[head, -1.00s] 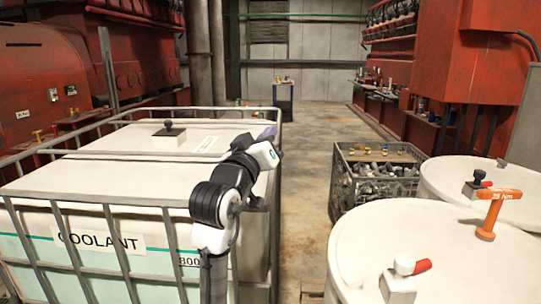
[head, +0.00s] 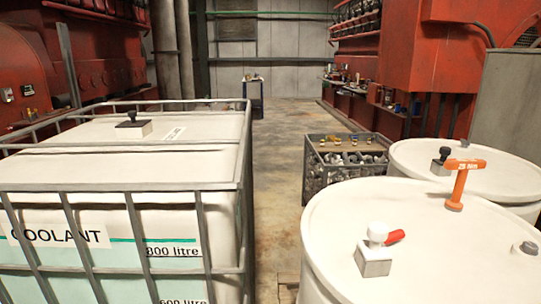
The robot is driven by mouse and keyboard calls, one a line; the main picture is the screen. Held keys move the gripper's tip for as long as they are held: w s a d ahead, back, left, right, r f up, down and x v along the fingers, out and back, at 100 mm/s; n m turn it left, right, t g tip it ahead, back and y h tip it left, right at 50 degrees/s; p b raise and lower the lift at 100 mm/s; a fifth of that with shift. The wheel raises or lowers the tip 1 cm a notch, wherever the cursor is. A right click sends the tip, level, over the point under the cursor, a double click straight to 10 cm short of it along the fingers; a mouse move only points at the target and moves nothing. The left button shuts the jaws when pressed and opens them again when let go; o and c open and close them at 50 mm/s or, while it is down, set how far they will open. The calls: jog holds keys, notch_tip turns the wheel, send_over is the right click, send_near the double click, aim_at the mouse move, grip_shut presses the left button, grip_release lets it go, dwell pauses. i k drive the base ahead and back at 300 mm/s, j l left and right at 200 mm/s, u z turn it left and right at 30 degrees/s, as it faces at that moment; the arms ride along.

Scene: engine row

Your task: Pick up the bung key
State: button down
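The bung key (head: 460,185) appears to be the orange T-shaped tool marked "25 Nm". It stands upright on the white top of the near drum (head: 430,255), towards that drum's far side. Its crossbar is at the top and its foot meets the lid. My gripper is not in view, and no part of my arm shows now.
A second drum (head: 410,153) stands behind. A caged coolant tank (head: 110,168) fills the left. A crate of parts (head: 318,180) stands by the clear aisle (head: 275,150).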

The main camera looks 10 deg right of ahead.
aim_at(463, 167)
jog(key=z, duration=1.5)
